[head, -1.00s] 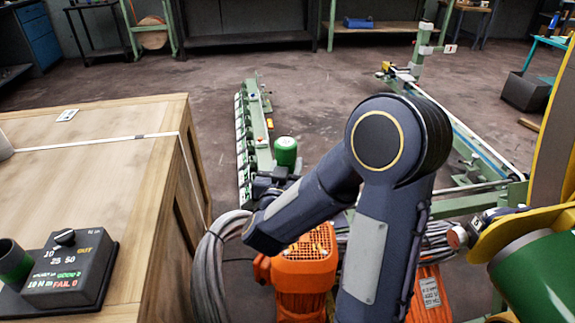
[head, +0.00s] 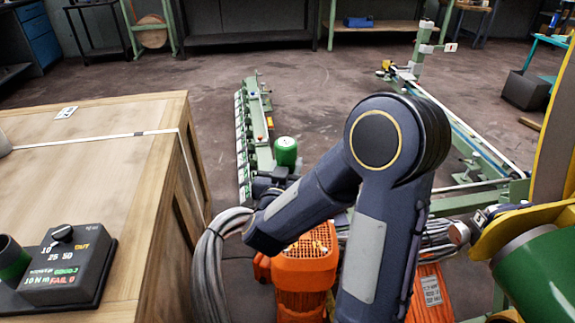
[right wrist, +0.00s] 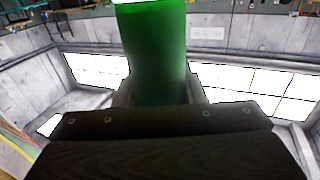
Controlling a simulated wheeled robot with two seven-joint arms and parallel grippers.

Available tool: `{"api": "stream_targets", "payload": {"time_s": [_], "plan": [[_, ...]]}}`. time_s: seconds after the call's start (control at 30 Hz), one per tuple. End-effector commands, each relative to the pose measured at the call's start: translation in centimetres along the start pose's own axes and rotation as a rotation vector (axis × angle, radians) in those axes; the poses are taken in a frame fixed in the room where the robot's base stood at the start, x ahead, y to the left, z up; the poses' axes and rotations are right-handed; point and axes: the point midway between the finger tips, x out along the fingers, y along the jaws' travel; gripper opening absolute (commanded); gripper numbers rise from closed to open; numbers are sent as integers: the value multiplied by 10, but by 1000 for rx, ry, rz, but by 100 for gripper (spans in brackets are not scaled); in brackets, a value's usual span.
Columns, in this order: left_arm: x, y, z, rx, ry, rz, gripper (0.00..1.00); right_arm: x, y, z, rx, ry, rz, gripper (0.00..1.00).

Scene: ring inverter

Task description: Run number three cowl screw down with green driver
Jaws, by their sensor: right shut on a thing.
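The green driver (right wrist: 155,60) stands between my right gripper's jaws (right wrist: 157,103) in the right wrist view. In the head view a green cylinder (head: 285,152), likely the driver's top, shows above dark parts beyond my right forearm. My right gripper is shut on it; its fingertips are not clear in the head view. An orange motor with a grille cowl (head: 305,250) lies below, partly covered by my arm. The number three screw and the driver's tip are hidden. My left gripper is out of view.
A wooden crate (head: 90,165) stands at the left with a dark control box (head: 67,265) on top. Grey cable coils (head: 208,260) hang beside the motor. A green rail frame (head: 242,150) lies beyond. A yellow-rimmed green drum (head: 545,265) is at the right.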

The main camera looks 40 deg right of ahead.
Motion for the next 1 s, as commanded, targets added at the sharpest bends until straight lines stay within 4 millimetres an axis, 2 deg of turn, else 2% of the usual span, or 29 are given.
{"api": "stream_targets", "payload": {"time_s": [1.0], "plan": [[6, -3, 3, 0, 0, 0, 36, 0, 0, 9, 0, -3, -1, 8]]}}
